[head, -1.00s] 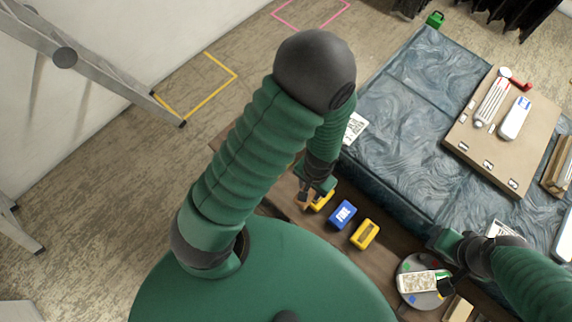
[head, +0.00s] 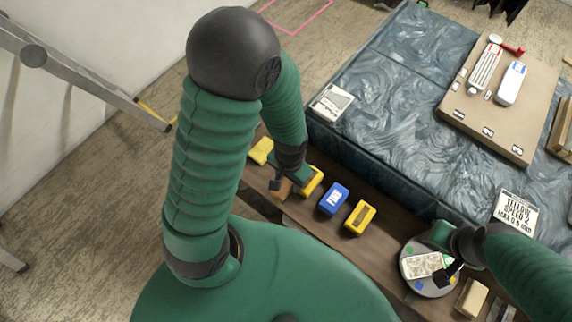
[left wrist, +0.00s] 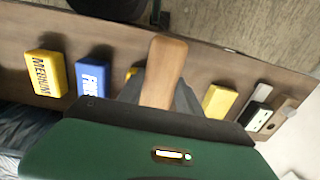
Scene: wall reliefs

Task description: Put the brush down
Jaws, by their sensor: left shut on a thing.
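My left gripper (head: 279,187) is shut on a plain wooden piece, seemingly the brush (head: 284,189), at the dark brown shelf (head: 392,243). In the left wrist view the wooden piece (left wrist: 165,72) stands out between the two dark fingers (left wrist: 160,95). Its far end is rounded; bristles are not visible. I cannot tell whether it touches the shelf. My right gripper (head: 450,272) is over the round grey plate (head: 412,245) with coloured spots; its fingers are too small to judge.
A yellow block (head: 312,182) is just right of my left gripper, then a blue block (head: 333,198) and another yellow block (head: 360,217). One more yellow block (head: 261,150) lies to the upper left. The blue marbled panel (head: 400,110) borders the shelf.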

